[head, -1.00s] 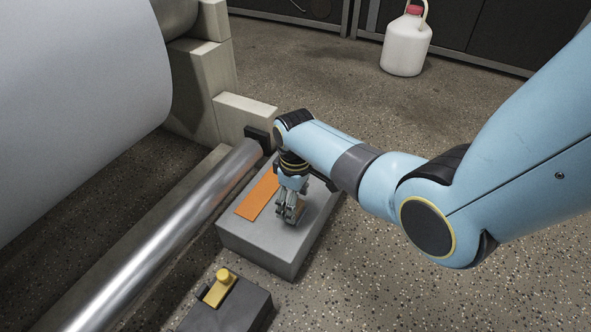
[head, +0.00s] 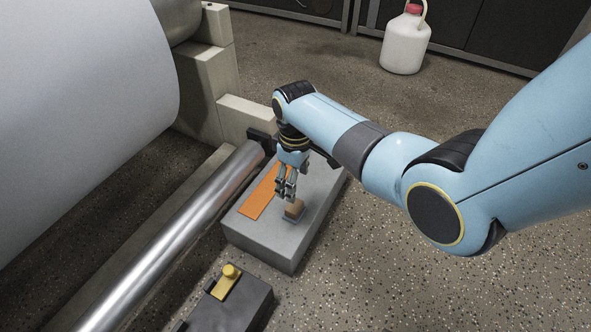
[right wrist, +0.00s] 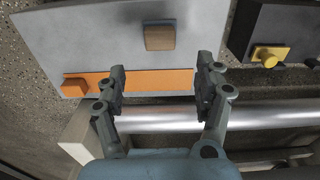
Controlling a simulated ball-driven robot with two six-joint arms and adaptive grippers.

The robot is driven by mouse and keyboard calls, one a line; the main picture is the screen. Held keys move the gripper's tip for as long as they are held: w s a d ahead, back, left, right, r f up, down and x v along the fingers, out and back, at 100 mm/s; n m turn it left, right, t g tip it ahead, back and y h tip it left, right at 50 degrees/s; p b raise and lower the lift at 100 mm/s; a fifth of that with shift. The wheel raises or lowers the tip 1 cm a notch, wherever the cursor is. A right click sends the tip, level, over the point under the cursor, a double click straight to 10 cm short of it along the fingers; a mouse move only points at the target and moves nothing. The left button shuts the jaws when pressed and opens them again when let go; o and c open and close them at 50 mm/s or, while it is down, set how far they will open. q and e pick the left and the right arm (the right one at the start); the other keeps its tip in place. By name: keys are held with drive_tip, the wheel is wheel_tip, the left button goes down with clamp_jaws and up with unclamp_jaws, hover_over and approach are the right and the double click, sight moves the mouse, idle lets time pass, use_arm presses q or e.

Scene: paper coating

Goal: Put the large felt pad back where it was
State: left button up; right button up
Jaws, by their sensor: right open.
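A small tan block with a thin grey base (head: 294,208), which looks like the felt pad, stands on the grey top of a low block (head: 266,238), apart from the orange strip (head: 258,200). It also shows in the right wrist view (right wrist: 160,37), above the strip (right wrist: 150,82). My right gripper (head: 286,199) is open and empty, just above and beside the pad, its fingers apart in the wrist view (right wrist: 160,85). A small orange block (right wrist: 74,88) sits at the strip's left end there. My left gripper is in neither view.
A shiny metal roller (head: 180,235) runs along the left of the grey block, with a large pale roll (head: 75,110) beyond it. A dark box with a yellow knob (head: 230,271) stands in front. A white jug (head: 404,45) stands on the open floor behind.

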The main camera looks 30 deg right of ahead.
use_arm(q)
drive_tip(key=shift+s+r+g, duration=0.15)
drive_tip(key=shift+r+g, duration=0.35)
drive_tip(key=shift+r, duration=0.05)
use_arm(e)
drive_tip(key=shift+r, duration=0.55)
drive_tip(key=s+d+m+t, duration=0.2)
drive_tip(key=s+m+t, duration=0.1)
drive_tip(key=s, duration=1.2)
drive_tip(key=s+a+r+m+t, duration=0.1)
drive_tip(key=s+r+m+t, duration=0.1)
drive_tip(key=s+r, duration=0.9)
wheel_tip(320, 180, up, 2)
drive_tip(key=shift+a+r+t, duration=0.25)
drive_tip(key=shift+a+t, duration=0.05)
drive_tip(key=shift+t, duration=0.3)
